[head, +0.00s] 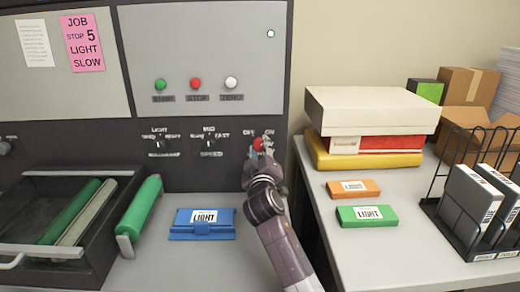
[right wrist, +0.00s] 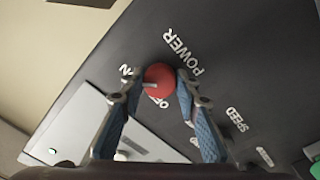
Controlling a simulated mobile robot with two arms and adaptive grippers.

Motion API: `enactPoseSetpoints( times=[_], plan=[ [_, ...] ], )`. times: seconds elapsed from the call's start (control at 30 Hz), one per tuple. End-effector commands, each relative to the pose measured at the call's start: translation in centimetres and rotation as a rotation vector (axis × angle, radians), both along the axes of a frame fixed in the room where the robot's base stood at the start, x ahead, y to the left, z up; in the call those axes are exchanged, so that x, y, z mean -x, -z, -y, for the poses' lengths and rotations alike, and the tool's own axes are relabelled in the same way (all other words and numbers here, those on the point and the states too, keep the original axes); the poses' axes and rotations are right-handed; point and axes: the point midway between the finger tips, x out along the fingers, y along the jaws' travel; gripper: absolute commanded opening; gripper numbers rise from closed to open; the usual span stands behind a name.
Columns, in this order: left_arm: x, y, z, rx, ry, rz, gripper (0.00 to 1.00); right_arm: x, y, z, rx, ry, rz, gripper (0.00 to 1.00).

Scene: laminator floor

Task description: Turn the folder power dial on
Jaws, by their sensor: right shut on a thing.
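The folder power dial is a red round knob (head: 259,144) on the black lower panel of the machine, under the OFF and ON labels. In the right wrist view the red knob (right wrist: 160,79) sits under the POWER lettering, with a pale pointer mark toward the side of the ON and OFF labels. I cannot tell exactly which label the mark meets. My right gripper (head: 257,153) is at the panel, with its blue-padded fingers (right wrist: 160,88) on both sides of the knob, shut on it. My left gripper is not in view.
Left of the knob are the SPEED dial (head: 209,145) and another dial (head: 159,144); green, red and white buttons are above. A blue LIGHT pack (head: 203,232) lies on the counter near my right arm. A side table (head: 400,245) holds boxes, packs and a wire rack.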

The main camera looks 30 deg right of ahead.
Motion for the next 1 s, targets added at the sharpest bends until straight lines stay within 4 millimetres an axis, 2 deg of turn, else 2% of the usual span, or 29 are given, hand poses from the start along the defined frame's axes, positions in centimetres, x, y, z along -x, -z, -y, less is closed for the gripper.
enactPoseSetpoints(
  times=[0.03,0.2,0.23,0.4,0.77,0.87,1.0],
  plan=[
    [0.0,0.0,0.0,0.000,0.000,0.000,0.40,0.0,0.5,-0.1,-0.008,-0.001,-0.007,0.05],
    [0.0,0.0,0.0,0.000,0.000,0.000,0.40,0.0,0.6,-0.1,-0.008,-0.001,-0.007,0.05],
    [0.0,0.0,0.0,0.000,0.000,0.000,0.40,0.0,0.6,-0.1,-0.008,0.000,-0.008,0.31],
    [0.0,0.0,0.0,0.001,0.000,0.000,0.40,0.0,0.4,-0.1,-0.006,0.000,-0.006,0.47],
    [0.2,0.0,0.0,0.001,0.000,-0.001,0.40,0.4,0.2,-0.3,-0.003,-0.001,-0.003,0.47],
    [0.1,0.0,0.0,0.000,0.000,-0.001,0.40,1.5,0.3,-1.0,-0.002,-0.002,-0.002,0.47],
    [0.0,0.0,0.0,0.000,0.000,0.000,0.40,3.9,0.5,-2.5,-0.004,-0.002,-0.003,0.47]
  ],
)
